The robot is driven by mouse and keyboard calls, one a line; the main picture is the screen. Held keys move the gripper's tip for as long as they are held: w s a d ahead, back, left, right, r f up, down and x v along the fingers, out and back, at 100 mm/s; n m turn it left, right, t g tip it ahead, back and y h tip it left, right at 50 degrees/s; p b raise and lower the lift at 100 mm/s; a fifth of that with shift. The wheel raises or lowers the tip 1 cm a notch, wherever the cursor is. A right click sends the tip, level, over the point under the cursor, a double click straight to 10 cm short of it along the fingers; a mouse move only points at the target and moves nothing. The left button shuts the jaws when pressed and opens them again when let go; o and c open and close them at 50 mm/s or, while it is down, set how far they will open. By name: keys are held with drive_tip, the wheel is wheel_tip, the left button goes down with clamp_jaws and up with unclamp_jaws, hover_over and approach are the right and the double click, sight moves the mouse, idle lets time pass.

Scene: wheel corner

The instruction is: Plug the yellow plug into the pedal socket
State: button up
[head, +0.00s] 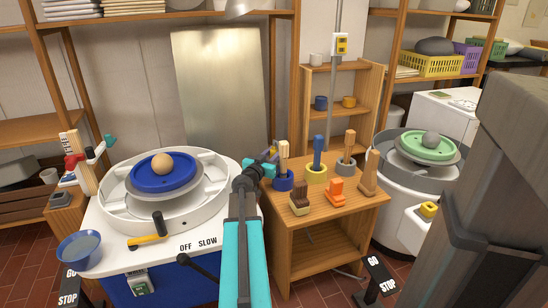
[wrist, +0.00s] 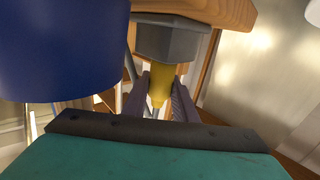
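My gripper (head: 268,157) is at the left edge of the small wooden table, beside the blue pot (head: 284,182). In the wrist view its two fingers (wrist: 160,103) close around the yellow plug (wrist: 160,83), touching it on both sides. A grey faceted piece (wrist: 171,42) joins the yellow part; I cannot tell whether it belongs to the plug or is a holder. In the head view the plug is only a small yellow patch (head: 272,150). A labelled green-and-white fitting (head: 141,284) is on the blue front of the left wheel stand; I cannot tell whether it is the pedal socket.
The blue pot fills the left of the wrist view (wrist: 62,50). Tools and blocks crowd the wooden table (head: 335,207). The left potter's wheel (head: 205,200) holds clay on a blue disc. A black lever (head: 197,267) sticks out in front. GO/STOP pedals (head: 381,275) stand low.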

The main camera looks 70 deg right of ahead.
drive_tip(key=shift+r, duration=0.1)
drive_tip(key=shift+c, duration=0.2)
wheel_tip(320, 180, up, 18)
drive_tip(key=p, duration=0.9)
drive_tip(key=shift+p, duration=0.35)
drive_tip(key=shift+r+p, duration=2.65)
drive_tip(key=shift+p, duration=1.35)
drive_tip(key=shift+r, duration=0.15)
